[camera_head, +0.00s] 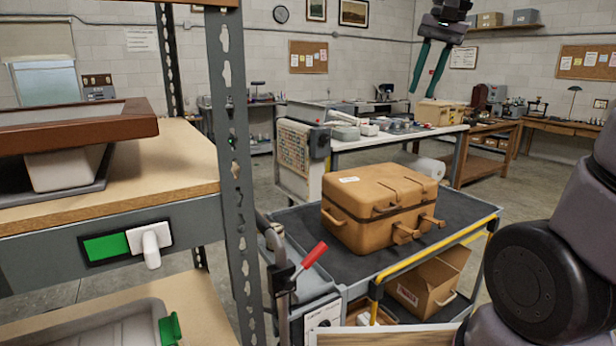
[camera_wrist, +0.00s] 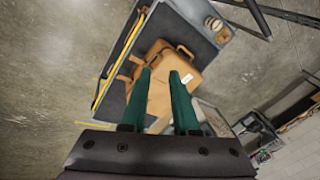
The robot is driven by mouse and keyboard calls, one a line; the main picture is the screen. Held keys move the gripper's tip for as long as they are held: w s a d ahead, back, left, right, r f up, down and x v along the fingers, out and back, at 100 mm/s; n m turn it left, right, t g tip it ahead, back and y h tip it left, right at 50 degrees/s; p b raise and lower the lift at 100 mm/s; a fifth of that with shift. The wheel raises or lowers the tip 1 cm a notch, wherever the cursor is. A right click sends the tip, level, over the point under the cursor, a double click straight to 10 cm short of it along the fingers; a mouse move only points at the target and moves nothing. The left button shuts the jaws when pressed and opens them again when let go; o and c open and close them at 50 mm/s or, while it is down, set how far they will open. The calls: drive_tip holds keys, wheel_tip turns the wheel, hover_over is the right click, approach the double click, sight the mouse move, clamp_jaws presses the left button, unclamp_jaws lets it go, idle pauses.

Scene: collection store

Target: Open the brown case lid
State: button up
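The brown case (camera_head: 375,207) stands on the dark top of a cart. Its lid is shut, with a white label on top and latches and a handle along the front side. In the wrist view the case (camera_wrist: 160,90) appears beyond my fingers, its label near the right finger. My gripper (camera_head: 422,92) hangs at the top of the head view, well above the case and apart from it. Its two green fingers are spread, and nothing is between them; they also show in the wrist view (camera_wrist: 160,72).
The cart (camera_head: 470,216) has a yellow edge rail and a red-handled lever (camera_head: 313,256) at its left. A cardboard box (camera_head: 425,284) sits on its lower shelf. A metal shelf post (camera_head: 230,150) stands at left. A white worktable (camera_head: 400,135) stands behind.

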drive_tip(key=s+d+f+n+t, duration=0.15)
drive_tip(key=s+f+t, duration=0.25)
drive_tip(key=s, duration=0.6)
drive_tip(key=m+g, duration=0.5)
drive_tip(key=m, duration=0.3)
hover_over(391, 209)
drive_tip(key=s, duration=0.2)
drive_tip(key=s+d+x, duration=0.1)
drive_tip(key=d+x, duration=0.1)
drive_tip(key=x, duration=0.8)
drive_tip(key=s+d+f+x, duration=0.1)
drive_tip(key=s+x, duration=0.1)
drive_tip(key=x, duration=0.8)
drive_tip(key=shift+h, duration=0.4)
drive_tip(key=f, duration=0.3)
drive_tip(key=w+f, duration=0.1)
drive_tip(key=f, duration=0.3)
drive_tip(key=w+f, duration=0.1)
drive_tip(key=f, duration=0.3)
drive_tip(key=shift+c, duration=0.2)
clamp_jaws()
